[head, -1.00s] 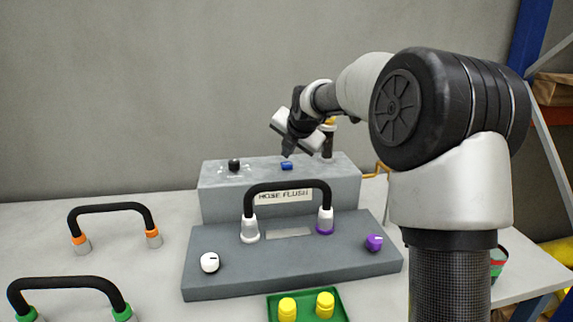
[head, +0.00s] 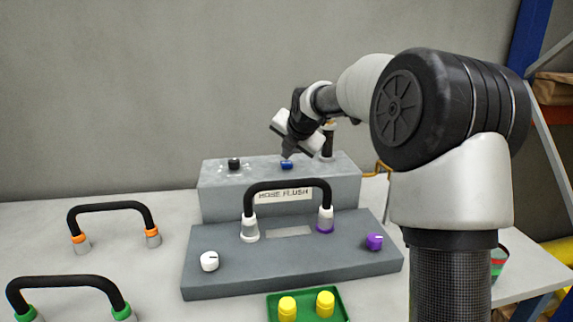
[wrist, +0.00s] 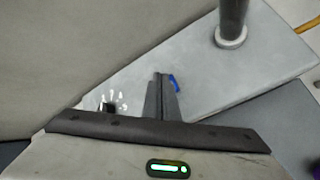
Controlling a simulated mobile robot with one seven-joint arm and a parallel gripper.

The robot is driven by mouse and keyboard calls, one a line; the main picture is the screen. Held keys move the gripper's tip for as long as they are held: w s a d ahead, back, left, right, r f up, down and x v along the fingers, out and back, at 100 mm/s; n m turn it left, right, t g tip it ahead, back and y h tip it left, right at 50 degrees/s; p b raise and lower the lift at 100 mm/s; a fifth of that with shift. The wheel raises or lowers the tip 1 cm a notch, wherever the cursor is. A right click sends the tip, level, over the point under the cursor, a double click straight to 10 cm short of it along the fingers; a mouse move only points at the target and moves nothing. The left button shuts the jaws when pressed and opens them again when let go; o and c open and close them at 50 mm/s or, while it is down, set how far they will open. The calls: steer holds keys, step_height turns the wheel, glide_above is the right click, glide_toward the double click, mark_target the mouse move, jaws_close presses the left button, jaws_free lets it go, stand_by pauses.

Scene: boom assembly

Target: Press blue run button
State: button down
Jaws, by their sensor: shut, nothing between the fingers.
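The blue run button (head: 286,165) sits on top of the grey hose flush box (head: 225,203), right of the black knob. My gripper (head: 287,155) is shut and empty, pointing down, with its fingertips right at or just above the button in the head view. In the wrist view the closed fingers (wrist: 162,80) are beside the blue button (wrist: 174,83), which shows at their right edge and is partly hidden by them. I cannot tell whether the tips touch it.
A black knob (head: 234,164) with white marks is left on the box, and a dark post (head: 328,142) stands at right. A hose with white and purple ends (head: 287,187) arches in front. Other hoses (head: 112,208) and a green tray (head: 276,315) are on the table.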

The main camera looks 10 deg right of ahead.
mark_target(288, 165)
steer(key=shift+f+b, duration=0.3)
steer(key=shift+f, duration=0.35)
stand_by(0.7)
stand_by(0.3)
steer(key=shift+r+p, duration=0.8)
steer(key=shift+r, duration=0.15)
steer(key=shift+r, duration=0.15)
step_height(288, 165, up, 5)
steer(key=p, duration=0.4)
